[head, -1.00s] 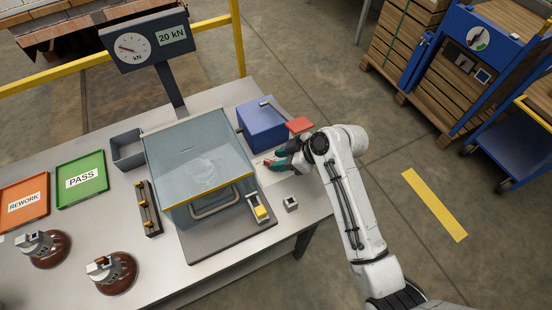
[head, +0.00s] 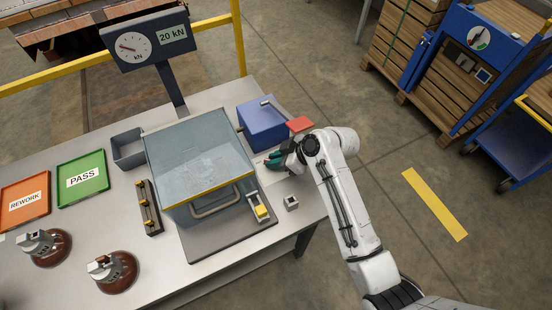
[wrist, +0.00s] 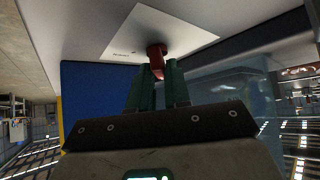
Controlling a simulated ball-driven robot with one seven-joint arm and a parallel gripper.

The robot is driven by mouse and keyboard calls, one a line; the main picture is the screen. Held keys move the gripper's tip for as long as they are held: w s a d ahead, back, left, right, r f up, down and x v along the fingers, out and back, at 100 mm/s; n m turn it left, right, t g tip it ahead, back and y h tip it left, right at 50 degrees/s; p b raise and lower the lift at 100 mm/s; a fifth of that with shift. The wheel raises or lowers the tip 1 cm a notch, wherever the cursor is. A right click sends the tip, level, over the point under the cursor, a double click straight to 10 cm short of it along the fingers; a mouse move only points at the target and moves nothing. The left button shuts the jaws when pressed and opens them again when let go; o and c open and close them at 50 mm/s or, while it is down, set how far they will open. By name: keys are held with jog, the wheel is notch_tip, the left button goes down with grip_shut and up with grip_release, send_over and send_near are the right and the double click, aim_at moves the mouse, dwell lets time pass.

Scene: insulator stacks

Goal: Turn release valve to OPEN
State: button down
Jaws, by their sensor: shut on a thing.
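The release valve shows in the wrist view as a red knob with a short red handle (wrist: 156,60), set on a white label plate (wrist: 135,32). The lettering on the plate is too small to read. My gripper (wrist: 158,82) has green fingers closed on the red handle, one on each side. In the head view my gripper (head: 268,162) is low at the table's right part, beside the blue box. The valve is mostly hidden there by the fingers and wrist.
A blue box (head: 263,124) with a lever and a red pad (head: 300,125) stands just behind my gripper. A clear-covered test chamber (head: 195,155) is to the left. A small grey block (head: 291,202) sits in front. The gauge (head: 133,48) stands at the back.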

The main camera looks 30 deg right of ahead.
jog(key=shift+s+m, duration=0.1)
jog(key=shift+m, duration=0.2)
jog(key=shift+s+a+r+m+t+h+p, duration=0.1)
jog(key=shift+a+m+t+h+p, duration=0.05)
jog(key=shift+m+t+h+p, duration=0.65)
jog(key=m+h+p, duration=0.1)
jog(key=m, duration=0.1)
jog(key=shift+a+m+h, duration=0.1)
jog(key=shift+m+h, duration=0.3)
jog(key=m+h, duration=0.1)
jog(key=m+t+h, duration=0.1)
jog(key=shift+a+f+m+p, duration=0.15)
jog(key=shift+f+m+p, duration=0.05)
jog(key=shift+m+p, duration=0.1)
jog(key=shift+s+f+m+h+b, duration=0.1)
jog(key=shift+m+h+b, duration=0.45)
jog(key=shift+m+h, duration=0.65)
jog(key=shift+m, duration=0.3)
jog(key=c, duration=1.2)
grip_release()
jog(key=shift+o, duration=0.2)
jog(key=shift+a, duration=0.1)
